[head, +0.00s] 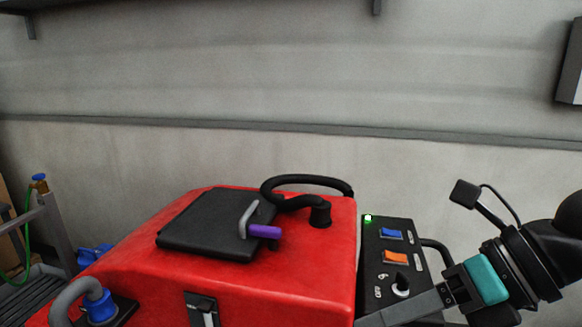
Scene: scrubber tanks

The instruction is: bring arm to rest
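My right arm comes in at the lower right, with a black wrist, a teal band and a small camera on a stalk. Its gripper (372,321) points left, in front of the lower part of the black control panel (374,250). A grey finger shows, but its tip runs to the bottom edge, so I cannot tell whether it is open or shut. No held object shows. My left arm and gripper are not in view. The red scrubber tank (290,280) has a black lid (205,222), lying flat, with a grey lever and purple grip (264,231).
The panel carries a green light, a blue switch (391,233), an orange switch (396,257) and a knob (401,286). A black hose (305,180) arches over the tank. A blue-collared hose (100,305) is at front left. A metal rack (55,235) stands left. A wall closes the back.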

